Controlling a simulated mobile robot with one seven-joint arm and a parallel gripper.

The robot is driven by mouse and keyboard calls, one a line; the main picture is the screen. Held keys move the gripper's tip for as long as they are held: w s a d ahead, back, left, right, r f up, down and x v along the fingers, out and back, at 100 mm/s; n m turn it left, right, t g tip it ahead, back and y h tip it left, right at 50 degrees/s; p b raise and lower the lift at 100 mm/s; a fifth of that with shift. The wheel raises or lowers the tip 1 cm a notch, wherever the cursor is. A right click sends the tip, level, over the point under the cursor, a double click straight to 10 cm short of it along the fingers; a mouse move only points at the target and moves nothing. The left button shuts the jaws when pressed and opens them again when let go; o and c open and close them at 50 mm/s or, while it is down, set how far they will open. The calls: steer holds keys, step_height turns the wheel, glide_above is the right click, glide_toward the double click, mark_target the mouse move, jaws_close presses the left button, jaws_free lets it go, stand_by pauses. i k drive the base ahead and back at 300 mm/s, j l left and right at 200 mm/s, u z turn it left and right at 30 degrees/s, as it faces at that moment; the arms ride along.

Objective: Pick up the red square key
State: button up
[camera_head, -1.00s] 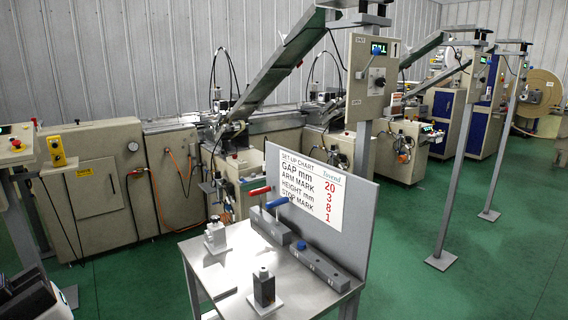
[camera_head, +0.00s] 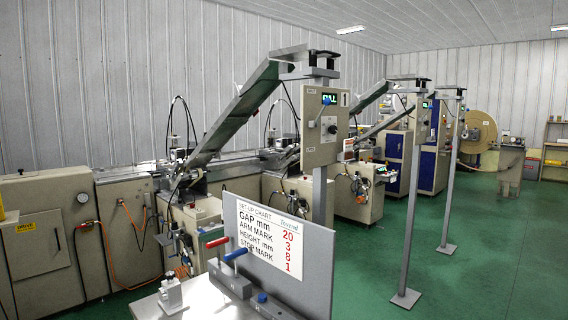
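A key with a red handle (camera_head: 217,242) shows low in the head view, left of the set-up chart. It appears to stand in a dark grey block (camera_head: 229,281) on the metal table, its handle roughly level. A key with a blue handle (camera_head: 236,254) stands just right of it and a little nearer. The lower parts of both keys are hard to make out. My gripper is not in view.
The set-up chart board (camera_head: 318,265) stands upright right behind the keys. A small light grey fixture (camera_head: 171,293) is left of the block. A post with a control box (camera_head: 323,128) rises behind the board. Green floor (camera_head: 470,270) is open at the right.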

mark_target(217, 243)
steer(key=i+l+z, duration=0.7)
steer(key=i+l, duration=0.15)
steer(key=i+l+z, duration=0.35)
steer(key=i+z, duration=0.15)
steer(key=i, duration=1.15)
steer(key=i+u, duration=0.3)
steer(key=i, duration=0.25)
steer(key=i+l+u, duration=0.15)
steer(key=i+u, duration=0.15)
steer(key=i, duration=0.3)
steer(key=i+u, duration=0.3)
steer(key=i, duration=0.25)
steer(key=i+u, duration=0.3)
steer(key=i, duration=0.25)
steer(key=i+u, duration=0.35)
steer(key=i, duration=0.2)
steer(key=i+l+u, duration=0.15)
steer(key=i+u, duration=0.2)
steer(key=i, duration=0.15)
steer(key=i+u, duration=0.35)
steer(key=i, duration=0.2)
steer(key=i+u, duration=0.35)
steer(key=i, duration=0.2)
